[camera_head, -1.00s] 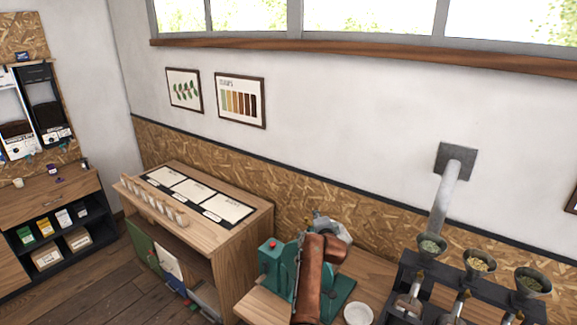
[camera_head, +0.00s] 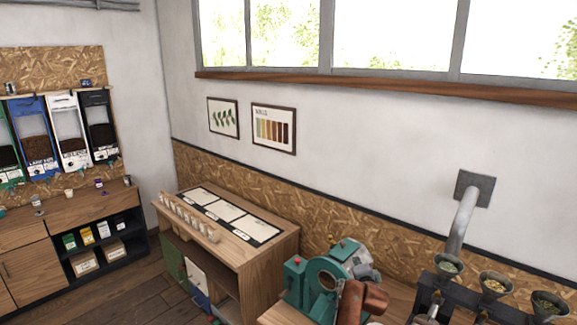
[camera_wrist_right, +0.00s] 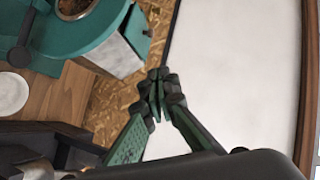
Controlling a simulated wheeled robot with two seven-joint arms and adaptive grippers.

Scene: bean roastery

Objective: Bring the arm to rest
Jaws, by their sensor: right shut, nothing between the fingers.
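My right gripper (camera_wrist_right: 155,105) shows in the right wrist view with its dark green fingers drawn together at the tips, shut and empty. It is in front of the wall, apart from the teal machine (camera_wrist_right: 95,35) at the upper left. My left gripper is in neither view.
Funnels of beans (camera_head: 495,285) on a dark rack stand at the lower right under a metal pipe (camera_head: 463,222). A wooden cabinet (camera_head: 268,270) is left of the machine. A white plate (camera_wrist_right: 10,93) lies on the bench. The wall (camera_wrist_right: 225,75) before the gripper is bare.

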